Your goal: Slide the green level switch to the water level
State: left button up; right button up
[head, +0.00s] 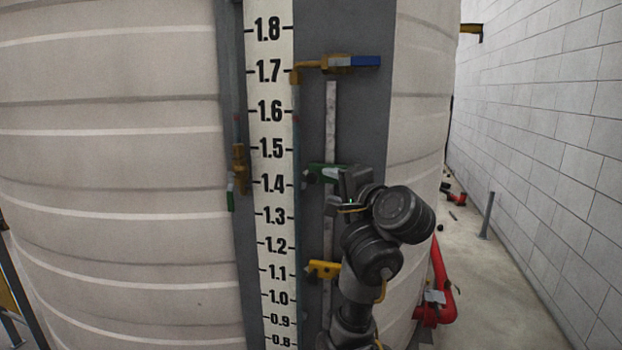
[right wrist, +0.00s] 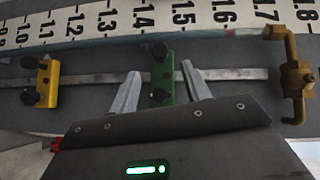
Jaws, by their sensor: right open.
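The green level switch (head: 322,171) sits on the vertical rail beside the scale, near the 1.4 to 1.5 marks. In the right wrist view the green switch (right wrist: 162,82) lies between the two fingers of my right gripper (right wrist: 160,70). The fingers are open, with a visible gap on each side of the switch. In the head view my right gripper (head: 347,184) is at the switch and hides part of it. A thin sight tube (head: 297,150) runs along the scale (head: 272,130). A small red mark shows on it between 1.5 and 1.6. My left gripper is out of view.
A yellow switch (head: 322,269) sits lower on the same rail, near 1.1. A brass valve with a blue handle (head: 350,62) stands above, near 1.7. The rail between the green switch and the valve looks clear. Red pipe (head: 440,285) is at lower right.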

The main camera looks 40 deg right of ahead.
aim_at(313, 179)
jog(key=w, duration=0.3)
jog(key=w+d, duration=0.1)
jog(key=w, duration=0.2)
jog(key=w+f, duration=0.1)
jog(key=w, duration=0.2)
jog(key=shift+w+d, duration=0.3)
jog(key=shift+w, duration=0.05)
jog(key=shift+r, duration=0.1)
grip_shut()
